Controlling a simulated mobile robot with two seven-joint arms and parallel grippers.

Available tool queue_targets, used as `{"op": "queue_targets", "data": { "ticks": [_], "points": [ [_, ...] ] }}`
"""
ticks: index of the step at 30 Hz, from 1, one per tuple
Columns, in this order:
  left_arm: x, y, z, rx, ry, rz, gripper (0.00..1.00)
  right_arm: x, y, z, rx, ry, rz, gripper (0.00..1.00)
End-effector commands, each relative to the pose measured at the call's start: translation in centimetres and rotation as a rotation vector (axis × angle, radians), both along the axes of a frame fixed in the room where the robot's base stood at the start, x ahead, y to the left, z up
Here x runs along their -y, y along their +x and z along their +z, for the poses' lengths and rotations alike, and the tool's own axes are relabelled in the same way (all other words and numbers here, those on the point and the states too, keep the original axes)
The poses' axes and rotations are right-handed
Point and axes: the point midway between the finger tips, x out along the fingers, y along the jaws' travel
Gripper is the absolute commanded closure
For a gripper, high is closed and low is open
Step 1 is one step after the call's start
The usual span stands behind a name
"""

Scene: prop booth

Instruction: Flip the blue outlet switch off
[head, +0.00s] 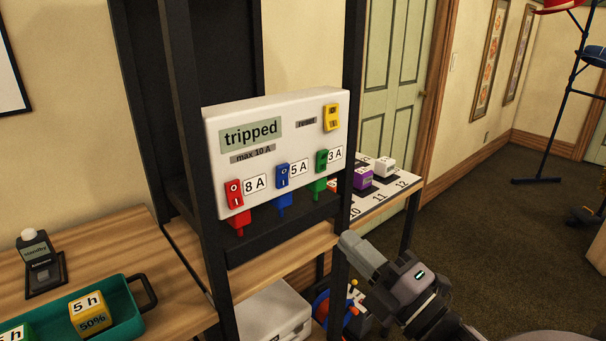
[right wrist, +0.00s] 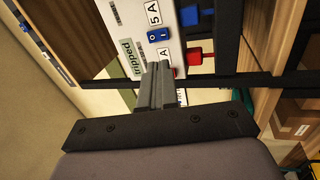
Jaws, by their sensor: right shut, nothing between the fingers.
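The white outlet panel (head: 275,142) hangs in a black frame, its display reading "tripped". The blue switch (head: 282,175), labelled 5 A, sits between the red switch (head: 234,194) and the green switch (head: 321,163). A blue plug hangs below it. The blue switch also shows in the right wrist view (right wrist: 158,35), just beyond my fingertips; I cannot tell which way it is rocked. My right gripper (head: 354,246) is shut and empty, in front of the frame's right post and below the panel. In the wrist view its fingers (right wrist: 157,72) partly cover the red switch. My left gripper is out of view.
A yellow reset switch (head: 331,117) sits at the panel's upper right. The black frame post (head: 350,150) stands right of the panel. Red, blue and green plugs stick out below the switches.

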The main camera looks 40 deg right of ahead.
Motion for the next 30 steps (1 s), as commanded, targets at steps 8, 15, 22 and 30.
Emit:
{"op": "queue_targets", "data": {
  "ticks": [8,15,22,30],
  "points": [
    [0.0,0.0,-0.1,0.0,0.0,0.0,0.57,-0.1,-0.4,1.4,0.042,-0.067,-0.006,1.0],
    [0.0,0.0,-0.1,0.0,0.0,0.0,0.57,-0.1,-0.4,1.4,0.041,-0.065,-0.007,1.0],
    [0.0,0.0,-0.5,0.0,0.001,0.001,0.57,-0.2,0.3,1.5,0.045,-0.065,-0.004,1.0],
    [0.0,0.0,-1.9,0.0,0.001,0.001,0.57,-0.4,2.7,2.1,0.046,-0.065,-0.004,1.0]
  ]
}}
